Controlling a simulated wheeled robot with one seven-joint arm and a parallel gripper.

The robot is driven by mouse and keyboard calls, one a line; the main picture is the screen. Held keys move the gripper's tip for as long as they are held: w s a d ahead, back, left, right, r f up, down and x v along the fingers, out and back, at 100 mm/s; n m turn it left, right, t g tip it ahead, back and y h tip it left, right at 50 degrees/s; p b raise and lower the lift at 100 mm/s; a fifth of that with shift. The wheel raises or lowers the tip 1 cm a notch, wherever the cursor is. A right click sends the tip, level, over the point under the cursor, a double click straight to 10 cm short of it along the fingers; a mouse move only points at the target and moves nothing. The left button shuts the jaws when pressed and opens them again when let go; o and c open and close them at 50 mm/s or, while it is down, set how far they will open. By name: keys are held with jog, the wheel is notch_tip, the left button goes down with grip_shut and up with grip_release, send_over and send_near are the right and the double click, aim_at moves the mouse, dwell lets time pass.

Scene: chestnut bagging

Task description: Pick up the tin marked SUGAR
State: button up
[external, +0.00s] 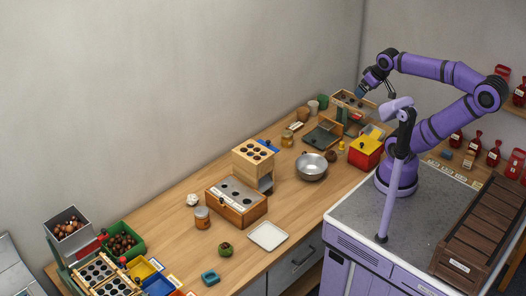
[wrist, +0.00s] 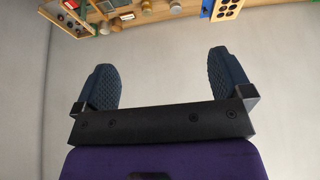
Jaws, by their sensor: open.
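My gripper (external: 375,89) is raised above the far right part of the wooden worktop in the external view. In the wrist view my gripper (wrist: 164,62) is open, with nothing between its two dark padded fingers. No label reading SUGAR is legible. A small tin with a pale label (external: 202,218) stands upright on the worktop near the left front, far from my gripper. I cannot tell which, if either, is the sugar tin. Small round containers (wrist: 147,6) show at the wrist view's top edge, too small to read.
A white tray (external: 268,236) lies near the front edge. Some bare wood surrounds the labelled tin.

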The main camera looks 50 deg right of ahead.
jog(key=w+m+g, duration=0.1)
jog(key=w, duration=1.5)
jog(key=w+a+f+m+g, duration=0.1)
jog(key=w+f, duration=0.3)
jog(key=w, duration=0.4)
jog(key=w+a+f+m+g, duration=0.1)
jog(key=w+f, duration=0.3)
jog(key=w, duration=0.4)
jog(key=w+a+f, duration=0.1)
jog(key=w+f, duration=0.4)
jog(key=f, duration=0.6)
jog(key=w+f+m+g, duration=0.1)
jog(key=w+f, duration=0.5)
jog(key=f, duration=0.6)
jog(key=w+a+f+m+g, duration=0.1)
jog(key=w+f, duration=0.5)
jog(key=f, duration=0.5)
jog(key=shift+a+f, duration=0.25)
jog(key=shift+a, duration=0.1)
notch_tip(320, 180, down, 11)
jog(key=shift+w+f, duration=0.15)
jog(key=shift+f, duration=0.05)
jog(key=shift+c, duration=0.4)
